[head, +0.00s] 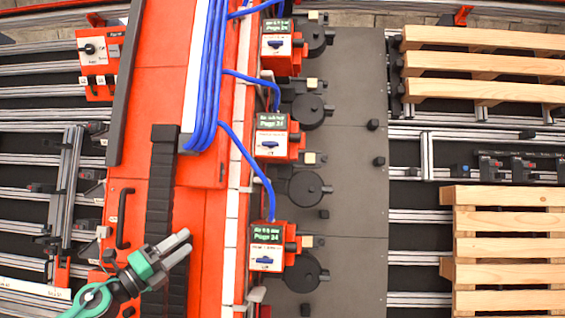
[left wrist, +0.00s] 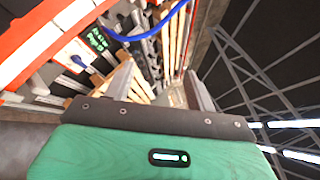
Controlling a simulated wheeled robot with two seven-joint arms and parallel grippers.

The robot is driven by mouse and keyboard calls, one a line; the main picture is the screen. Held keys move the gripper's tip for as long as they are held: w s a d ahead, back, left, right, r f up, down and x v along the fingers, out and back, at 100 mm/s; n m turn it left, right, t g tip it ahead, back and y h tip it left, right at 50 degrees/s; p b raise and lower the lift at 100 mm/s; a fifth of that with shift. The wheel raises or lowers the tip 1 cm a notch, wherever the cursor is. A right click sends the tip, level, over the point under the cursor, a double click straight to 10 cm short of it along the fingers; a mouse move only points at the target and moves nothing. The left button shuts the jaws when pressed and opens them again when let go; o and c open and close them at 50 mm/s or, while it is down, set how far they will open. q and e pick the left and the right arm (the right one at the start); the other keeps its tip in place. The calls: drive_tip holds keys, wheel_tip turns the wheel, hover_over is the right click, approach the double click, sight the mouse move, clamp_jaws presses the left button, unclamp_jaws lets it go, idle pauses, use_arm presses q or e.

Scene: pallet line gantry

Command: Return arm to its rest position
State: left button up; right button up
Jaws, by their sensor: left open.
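My left gripper (head: 185,242) is at the lower left of the head view, over the red gantry beam. Its two grey fingers point up and to the right. They are apart, with nothing between them. The left wrist view shows the same gripper (left wrist: 162,80) with its fingers spread at either side and a clear gap between. No right gripper can be made out.
Red switch boxes with green displays, such as the lowest one (head: 266,247), line the grey plate (head: 352,150). Blue cables (head: 205,80) run along the beam. A black handle (head: 124,218) is near the gripper. Wooden pallets (head: 510,247) lie at the right.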

use_arm(q)
drive_tip(key=s+a+f+n+g+y, duration=0.1)
drive_tip(key=s+a+f+n+y, duration=0.1)
drive_tip(key=s+f+n+y, duration=0.75)
drive_tip(key=s+a+f+n+y, duration=0.2)
drive_tip(key=s+f+n+y, duration=0.35)
drive_tip(key=f+n, duration=0.75)
drive_tip(key=s+d+f+n+g+h, duration=0.1)
drive_tip(key=s+d+f+n+g, duration=0.15)
drive_tip(key=s, duration=0.45)
drive_tip(key=s+d+f+n+g, duration=0.1)
drive_tip(key=s+f+n+g, duration=0.2)
drive_tip(key=s, duration=0.4)
drive_tip(key=s+d+f+n+g+h, duration=0.1)
drive_tip(key=s+f+g, duration=0.2)
drive_tip(key=s+g, duration=0.3)
wheel_tip(320, 180, down, 34)
drive_tip(key=s+b, duration=0.2)
drive_tip(key=b, duration=0.3)
drive_tip(key=s+a+f+g+b, duration=0.1)
drive_tip(key=s+f+b, duration=0.1)
drive_tip(key=s+f, duration=0.7)
drive_tip(key=s+a+f+b, duration=0.2)
drive_tip(key=s+f, duration=0.8)
drive_tip(key=f, duration=0.7)
drive_tip(key=shift+s+f+g+y+b, duration=0.25)
drive_tip(key=shift+g+y+b, duration=0.1)
drive_tip(key=shift+b, duration=0.15)
drive_tip(key=shift+c, duration=0.5)
